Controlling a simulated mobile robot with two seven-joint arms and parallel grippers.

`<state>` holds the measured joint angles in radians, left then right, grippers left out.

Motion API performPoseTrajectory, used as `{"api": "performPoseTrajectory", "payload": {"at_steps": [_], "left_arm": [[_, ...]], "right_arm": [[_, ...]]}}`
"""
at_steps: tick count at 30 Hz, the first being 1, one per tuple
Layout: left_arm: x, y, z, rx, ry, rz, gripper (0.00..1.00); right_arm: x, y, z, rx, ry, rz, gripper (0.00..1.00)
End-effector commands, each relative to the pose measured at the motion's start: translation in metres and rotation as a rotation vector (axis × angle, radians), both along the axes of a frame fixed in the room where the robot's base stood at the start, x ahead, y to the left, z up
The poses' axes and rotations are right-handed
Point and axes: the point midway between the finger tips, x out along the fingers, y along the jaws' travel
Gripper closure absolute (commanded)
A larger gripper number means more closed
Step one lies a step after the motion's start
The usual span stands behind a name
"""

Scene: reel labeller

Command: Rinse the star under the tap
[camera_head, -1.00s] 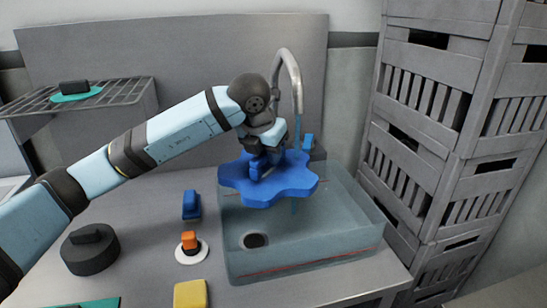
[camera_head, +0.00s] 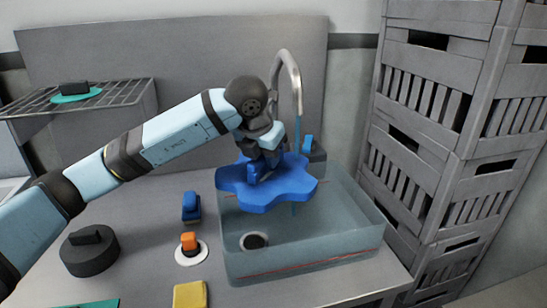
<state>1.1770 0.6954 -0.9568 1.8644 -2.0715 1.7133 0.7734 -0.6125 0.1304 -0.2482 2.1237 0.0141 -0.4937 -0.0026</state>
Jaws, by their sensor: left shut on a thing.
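The blue star (camera_head: 284,190) is a flat, wavy-edged plate held over the back left of the clear sink basin (camera_head: 320,255). My left gripper (camera_head: 263,165) is shut on the star's raised middle part, which the fingers partly hide. The tap (camera_head: 296,80) is a curved metal spout behind the star. A thin blue stream of water (camera_head: 297,132) comes down from its mouth to the star's back right part, and blue shows below the star too. My right gripper is not in view.
Left of the basin are a blue block (camera_head: 191,207), an orange-topped piece on a white disc (camera_head: 190,247), a yellow sponge-like block (camera_head: 190,295) and a dark round weight (camera_head: 90,250). A wire rack (camera_head: 120,93) stands back left. Grey crates (camera_head: 425,130) are stacked at right.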

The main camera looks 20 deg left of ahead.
Motion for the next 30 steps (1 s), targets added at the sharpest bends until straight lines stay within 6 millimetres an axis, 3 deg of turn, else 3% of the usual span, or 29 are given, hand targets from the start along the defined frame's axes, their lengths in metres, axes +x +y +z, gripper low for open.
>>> {"api": "performPoseTrajectory", "payload": {"at_steps": [16,30], "left_arm": [[-0.002,0.000,0.004,-0.001,-0.003,-0.001,1.00],[-0.036,0.000,0.031,0.000,-0.003,-0.001,1.00]], "right_arm": [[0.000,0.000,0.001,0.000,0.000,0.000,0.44],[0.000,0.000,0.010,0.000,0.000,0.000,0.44]]}}
